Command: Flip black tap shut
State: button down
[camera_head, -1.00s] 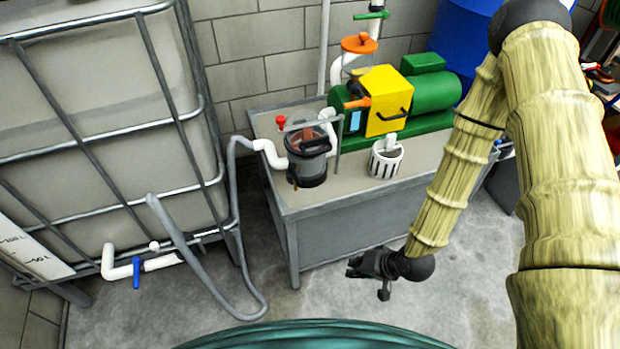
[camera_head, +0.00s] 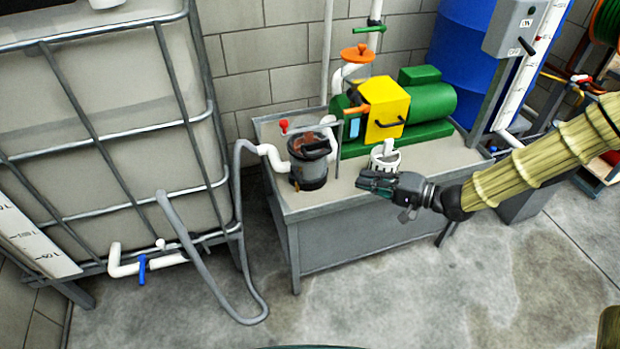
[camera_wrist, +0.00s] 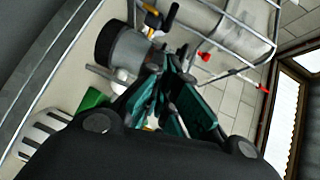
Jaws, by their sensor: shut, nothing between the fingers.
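No part is clearly marked as the black tap. A black handle-like piece (camera_head: 318,149) lies across the top of the filter pot (camera_head: 308,175) on the grey bench. In the wrist view, a black piece (camera_wrist: 171,17) with an orange-yellow end sits beside the grey and black pot (camera_wrist: 128,48). A black lever (camera_head: 526,46) is also on the grey ON/OFF box (camera_head: 510,28) at the back right.
The green pump (camera_head: 430,104) with a yellow box (camera_head: 385,107) stands on the bench (camera_head: 340,196) behind my gripper. A red-knobbed post (camera_head: 284,126) is by the pot. A caged tank (camera_head: 110,130) and grey hose (camera_head: 190,250) are at left. The floor in front is clear.

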aim_at(297, 176)
jog(key=shift+r, duration=0.15)
jog(key=shift+w+a, duration=0.1)
jog(key=shift+a, duration=0.3)
jog(key=s+a+b+x, duration=0.1)
jog(key=s+x, duration=0.1)
jog(key=x, duration=1)
jog(key=shift+a+f, duration=0.35)
jog(key=shift+a, duration=0.15)
jog(key=shift+s, duration=0.15)
